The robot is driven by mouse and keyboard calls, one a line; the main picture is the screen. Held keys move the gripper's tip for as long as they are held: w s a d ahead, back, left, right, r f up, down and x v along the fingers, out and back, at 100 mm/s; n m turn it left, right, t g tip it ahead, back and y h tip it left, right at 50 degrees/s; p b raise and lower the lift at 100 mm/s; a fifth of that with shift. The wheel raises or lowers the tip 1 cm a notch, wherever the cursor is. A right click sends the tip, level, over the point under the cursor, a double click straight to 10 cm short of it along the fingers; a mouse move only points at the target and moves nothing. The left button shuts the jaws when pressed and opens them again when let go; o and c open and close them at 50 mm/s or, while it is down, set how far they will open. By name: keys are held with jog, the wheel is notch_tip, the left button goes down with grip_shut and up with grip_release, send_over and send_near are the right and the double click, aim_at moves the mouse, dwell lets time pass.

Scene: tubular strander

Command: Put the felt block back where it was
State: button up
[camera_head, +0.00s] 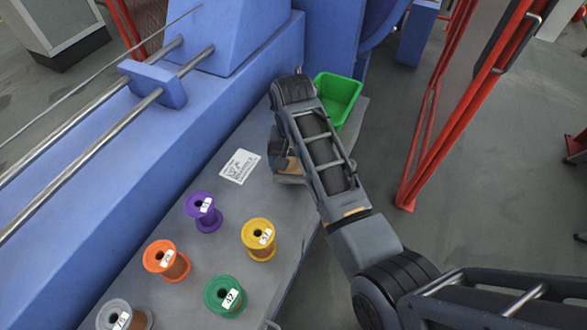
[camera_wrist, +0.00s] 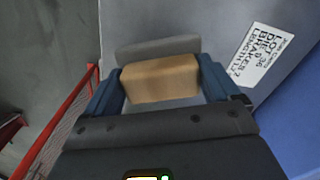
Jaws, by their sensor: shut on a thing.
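The tan felt block (camera_wrist: 160,82) sits between the two blue fingers of my gripper (camera_wrist: 161,84) in the wrist view, with a finger at each end. My gripper is shut on it. A rounded grey piece (camera_wrist: 156,47) shows just beyond the block; I cannot tell whether the two touch. In the head view the block (camera_head: 291,164) is mostly hidden by my wrist, and my gripper (camera_head: 282,158) is low over the far part of the grey bench.
A green bin (camera_head: 338,97) stands at the bench's far end. A printed card (camera_head: 239,167) lies left of my gripper, and several coloured spools, including a yellow one (camera_head: 259,238), stand nearer. A blue machine (camera_head: 130,130) borders the left, red guard frames (camera_head: 440,110) the right.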

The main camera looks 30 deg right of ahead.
aim_at(294, 171)
jog(key=shift+f, duration=1.55)
jog(key=shift+f, duration=0.1)
jog(key=o, duration=0.7)
jog(key=shift+c, duration=0.2)
notch_tip(294, 171, up, 12)
jog(key=shift+r, duration=0.15)
